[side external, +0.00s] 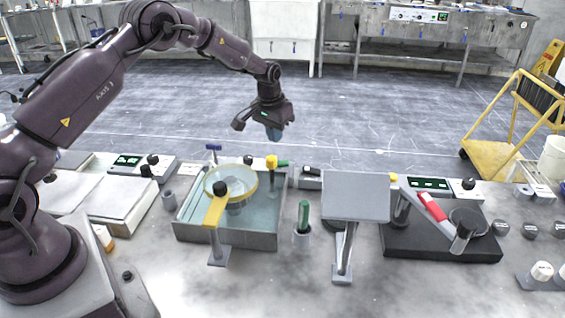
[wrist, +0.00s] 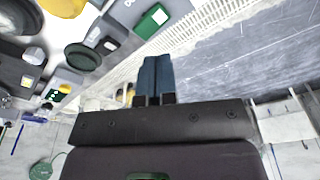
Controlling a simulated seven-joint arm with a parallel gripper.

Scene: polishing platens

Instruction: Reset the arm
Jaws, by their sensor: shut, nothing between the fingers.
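My gripper (side external: 274,132) hangs in the air beyond the far edge of the bench, above the level of the bench equipment. Its blue fingers point down and are together, with nothing between them. In the wrist view the closed fingers (wrist: 153,80) show at the centre, and nothing touches them. My arm reaches from the left side over the bench toward the back.
A basin (side external: 190,225) with a round yellow-rimmed ring stands mid-left on the bench (side external: 200,290). A grey flat panel (side external: 356,196) stands at centre, and a dark platen base (side external: 440,243) lies at right. A yellow cart (side external: 492,150) is at far right. Air around my gripper is clear.

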